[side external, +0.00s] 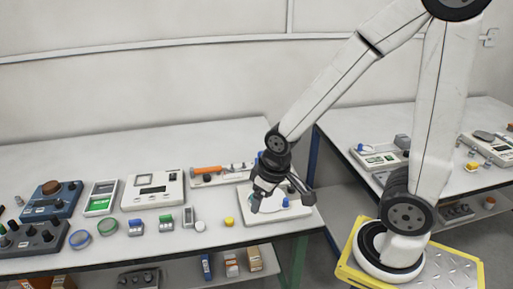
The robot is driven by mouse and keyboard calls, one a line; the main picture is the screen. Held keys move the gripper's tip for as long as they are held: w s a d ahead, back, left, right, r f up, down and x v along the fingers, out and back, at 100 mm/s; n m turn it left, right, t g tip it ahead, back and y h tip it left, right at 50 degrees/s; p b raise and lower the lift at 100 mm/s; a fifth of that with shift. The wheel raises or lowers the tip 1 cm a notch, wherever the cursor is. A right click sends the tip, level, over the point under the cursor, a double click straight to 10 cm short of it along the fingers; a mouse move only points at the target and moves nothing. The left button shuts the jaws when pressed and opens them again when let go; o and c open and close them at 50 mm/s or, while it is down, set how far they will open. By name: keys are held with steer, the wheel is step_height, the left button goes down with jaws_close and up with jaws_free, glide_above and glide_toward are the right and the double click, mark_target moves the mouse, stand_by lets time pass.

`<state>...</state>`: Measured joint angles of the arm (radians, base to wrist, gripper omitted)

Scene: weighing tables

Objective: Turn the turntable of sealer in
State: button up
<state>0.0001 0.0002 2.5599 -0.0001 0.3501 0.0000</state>
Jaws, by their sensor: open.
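My gripper (270,190) is open. It is over a white device (262,217) near the right end of the left table. The device has a small blue knob (285,202) on top, just right of the gripper. The sealer's turntable cannot be told for sure; the gripper and wrist hide part of this device. I cannot tell whether the fingers touch it.
The left table (150,250) also bears an orange-handled tool (208,170), a white instrument (152,190), a blue box (53,198), a dark knobbed box (33,241) and a yellow cap (229,222). A second table (350,132) stands right, across a gap.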

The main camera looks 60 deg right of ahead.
steer(key=shift+c, duration=0.7)
steer(key=m+g, duration=0.3)
steer(key=m, duration=0.2)
glide_above(286, 198)
step_height(286, 198, down, 10)
steer(key=shift+a, duration=0.1)
steer(key=shift+f, duration=0.15)
steer(key=shift+f, duration=3.75)
